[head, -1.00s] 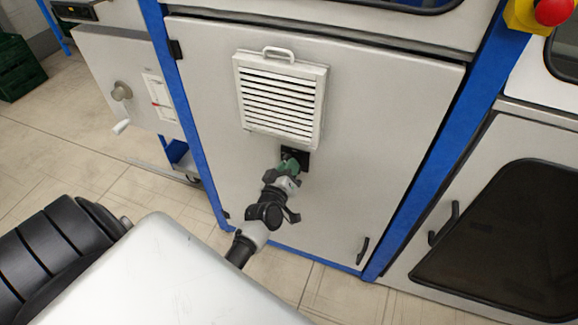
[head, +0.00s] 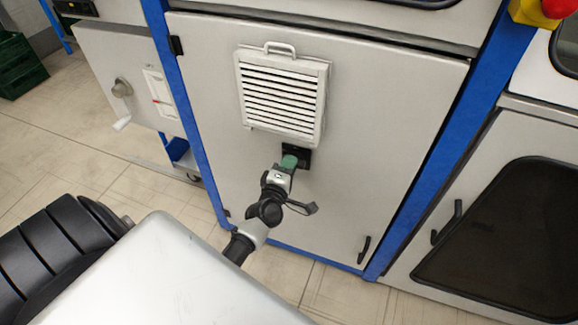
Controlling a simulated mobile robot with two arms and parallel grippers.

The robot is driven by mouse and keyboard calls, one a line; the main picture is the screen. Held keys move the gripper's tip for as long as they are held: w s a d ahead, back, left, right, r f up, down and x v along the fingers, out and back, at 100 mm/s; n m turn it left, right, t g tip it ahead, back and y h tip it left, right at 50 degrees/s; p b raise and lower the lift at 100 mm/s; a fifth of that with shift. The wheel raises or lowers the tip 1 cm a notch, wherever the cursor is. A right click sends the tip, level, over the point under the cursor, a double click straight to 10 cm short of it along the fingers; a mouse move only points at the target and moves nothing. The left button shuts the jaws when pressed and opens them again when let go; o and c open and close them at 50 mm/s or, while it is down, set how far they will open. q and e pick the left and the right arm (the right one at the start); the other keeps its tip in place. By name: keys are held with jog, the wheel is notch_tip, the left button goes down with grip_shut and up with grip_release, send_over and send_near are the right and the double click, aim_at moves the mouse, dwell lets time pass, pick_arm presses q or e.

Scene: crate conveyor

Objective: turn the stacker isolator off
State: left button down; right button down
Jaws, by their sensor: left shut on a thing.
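The stacker isolator shows as a green handle (head: 289,161) on a black plate (head: 305,157), on the grey cabinet door just below a white louvred vent. My left gripper (head: 284,172) reaches up to it from below and is shut on the green handle. The gripper covers the lower part of the handle, so its exact angle is hard to read. My right gripper is not in view.
The vent (head: 283,95) with a small top handle sits close above the gripper. Blue frame posts (head: 185,110) flank the grey door (head: 390,120). A crank (head: 122,88) is at left, a red button (head: 556,8) at top right, and green crates (head: 22,70) at far left.

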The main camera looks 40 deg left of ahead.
pick_arm(q)
jog(key=shift+n, duration=0.4)
jog(key=c, duration=1)
grip_release()
jog(key=shift+s, duration=0.15)
jog(key=v, duration=1)
jog(key=shift+s+d, duration=0.15)
jog(key=shift+s, duration=0.1)
